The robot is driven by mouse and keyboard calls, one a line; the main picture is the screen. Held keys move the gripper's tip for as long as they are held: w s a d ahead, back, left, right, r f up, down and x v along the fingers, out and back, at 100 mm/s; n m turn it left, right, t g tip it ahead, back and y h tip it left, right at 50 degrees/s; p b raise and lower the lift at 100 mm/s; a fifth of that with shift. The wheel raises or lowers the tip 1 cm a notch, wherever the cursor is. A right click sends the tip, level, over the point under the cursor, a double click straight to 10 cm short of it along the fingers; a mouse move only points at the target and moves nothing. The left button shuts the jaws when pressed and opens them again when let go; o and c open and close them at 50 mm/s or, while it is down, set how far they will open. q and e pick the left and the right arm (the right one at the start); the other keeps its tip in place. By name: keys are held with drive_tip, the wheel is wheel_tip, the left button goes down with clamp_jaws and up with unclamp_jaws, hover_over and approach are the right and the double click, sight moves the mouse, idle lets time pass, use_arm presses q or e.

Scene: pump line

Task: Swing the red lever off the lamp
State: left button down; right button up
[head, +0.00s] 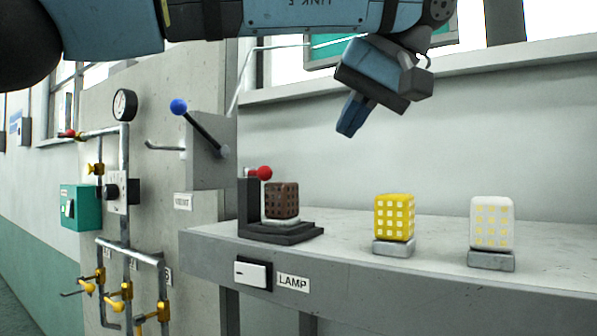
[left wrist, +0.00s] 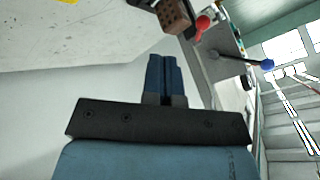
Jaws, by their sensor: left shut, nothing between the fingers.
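The red lever knob (head: 264,173) sits at the top of a dark upright bracket, just above and behind the brown perforated lamp block (head: 282,201) on its dark base (head: 280,232). The red knob (left wrist: 203,22) and the brown block (left wrist: 174,15) also show at the top of the left wrist view. My left gripper (head: 351,117) is shut and empty, up and to the right of the lamp, apart from it. Its closed fingers (left wrist: 164,77) point toward the block in the left wrist view. My right gripper is not in view.
A yellow block (head: 394,217) and a white block (head: 491,222) stand on small grey plinths on the shelf (head: 345,261). A blue-knobbed lever (head: 179,106) sticks out from a grey box left of the lamp. A LAMP label (head: 293,283) and switch (head: 252,273) are on the shelf front.

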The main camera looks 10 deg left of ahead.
sight(257, 173)
use_arm(q)
drive_tip(key=a+f, duration=0.2)
drive_tip(key=w+a+f+p, duration=0.1)
drive_tip(key=a+f, duration=0.1)
drive_tip(key=a, duration=0.1)
drive_tip(key=w+a+f+p, duration=0.1)
drive_tip(key=a+f, duration=0.1)
drive_tip(key=a, duration=0.1)
drive_tip(key=shift+w, duration=0.1)
drive_tip(key=shift+s+a+p, duration=0.25)
drive_tip(key=shift+a+p, duration=0.05)
drive_tip(key=shift+a, duration=0.25)
drive_tip(key=shift+w+f, duration=0.15)
drive_tip(key=shift+w, duration=0.15)
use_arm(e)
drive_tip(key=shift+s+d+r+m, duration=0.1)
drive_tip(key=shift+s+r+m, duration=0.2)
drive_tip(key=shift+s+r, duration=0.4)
use_arm(q)
drive_tip(key=shift+s, duration=0.1)
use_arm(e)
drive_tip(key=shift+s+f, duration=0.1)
